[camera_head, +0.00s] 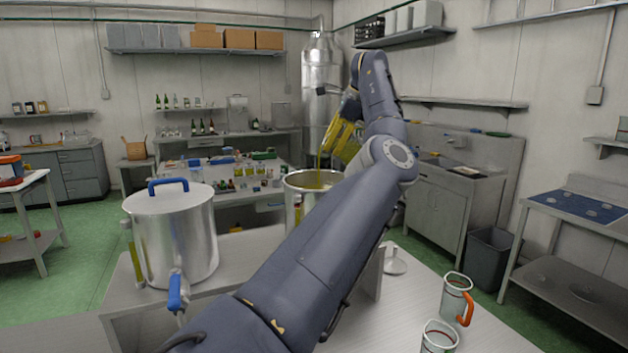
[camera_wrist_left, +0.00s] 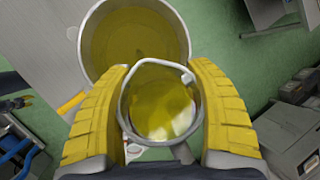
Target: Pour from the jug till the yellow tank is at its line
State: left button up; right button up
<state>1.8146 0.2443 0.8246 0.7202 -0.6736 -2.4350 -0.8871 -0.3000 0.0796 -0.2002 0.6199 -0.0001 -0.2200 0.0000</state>
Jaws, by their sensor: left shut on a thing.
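My left gripper (camera_head: 341,138) has its yellow fingers closed around the jug (camera_wrist_left: 160,110), one on each side. The jug is tilted and holds yellow-green oil. A thin stream of oil (camera_head: 318,163) falls from it into the open metal tank (camera_head: 296,186) below. In the left wrist view this tank (camera_wrist_left: 90,50) has oil inside and a yellow tap handle (camera_wrist_left: 72,103), so it looks like the yellow tank. A narrow sight tube (camera_head: 297,207) shows on its side; its line is too small to read. My left arm hides the tank's right part.
A lidded metal tank (camera_head: 175,235) with a blue handle and blue tap stands at the left on the stand. Two glass measuring jugs, one orange-handled (camera_head: 456,298) and one clear (camera_head: 439,338), stand front right.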

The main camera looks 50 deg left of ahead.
pick_arm(q)
jog(key=shift+s+f+t, duration=0.1)
jog(key=shift+f+t, duration=0.2)
jog(key=shift+f+t+h, duration=0.6)
jog(key=shift+f+t, duration=0.2)
jog(key=shift+f, duration=0.65)
dwell(0.4)
